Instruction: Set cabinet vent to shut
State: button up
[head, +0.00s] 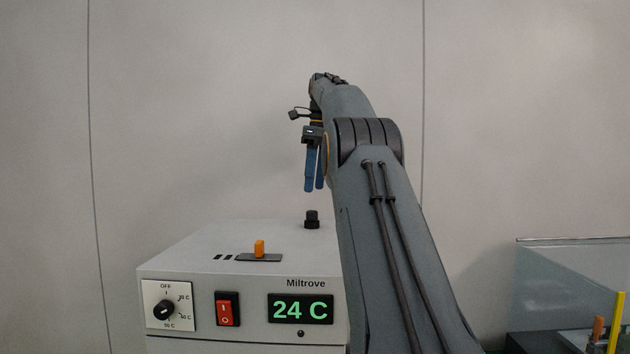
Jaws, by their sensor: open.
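The cabinet (190,259) is a light grey box marked Miltrove at the lower middle of the head view. A black knob (312,219) stands farther back on the top. My gripper (314,188) has blue fingers pointing down, open and empty. It is above the cabinet top, apart from it, over the black knob in the picture.
The cabinet front has a black dial (164,310), a red rocker switch (227,308) and a display (300,309) reading 24 C. A clear-walled bin (575,285) stands at right with orange and yellow items. My arm hides the cabinet's right side. A plain wall is behind.

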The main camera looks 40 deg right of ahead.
aim_at(259, 255)
jog(key=k, duration=1.5)
